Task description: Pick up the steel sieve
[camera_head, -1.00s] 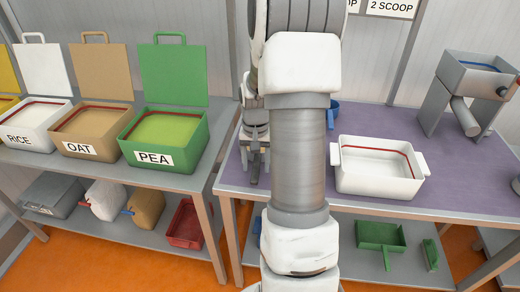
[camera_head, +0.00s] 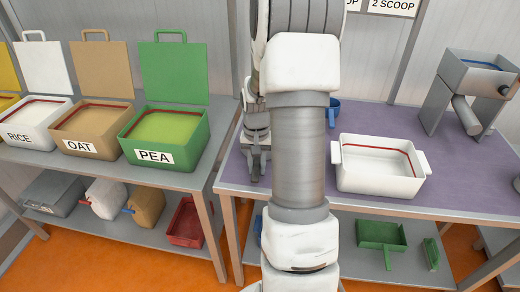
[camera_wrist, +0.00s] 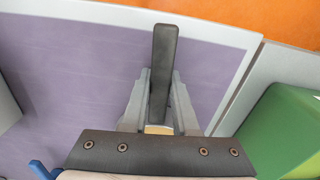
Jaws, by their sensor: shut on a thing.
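My gripper (camera_head: 257,172) is over the left end of the purple-topped table, beside the table's left edge. In the wrist view my gripper (camera_wrist: 160,100) has its two grey fingers closed on either side of a dark grey bar, the handle of the steel sieve (camera_wrist: 164,55). The handle sticks out past the fingertips towards the table's pale edge. The rest of the sieve is hidden behind my gripper and arm, so I cannot tell whether it touches the table.
A white two-handled tub (camera_head: 380,180) stands right of my arm, with a blue cup (camera_head: 333,110) behind. A grey machine (camera_head: 475,90) stands at the table's right. The green PEA bin (camera_head: 185,150) is on the left bench. Purple tabletop is clear between the tub and machine.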

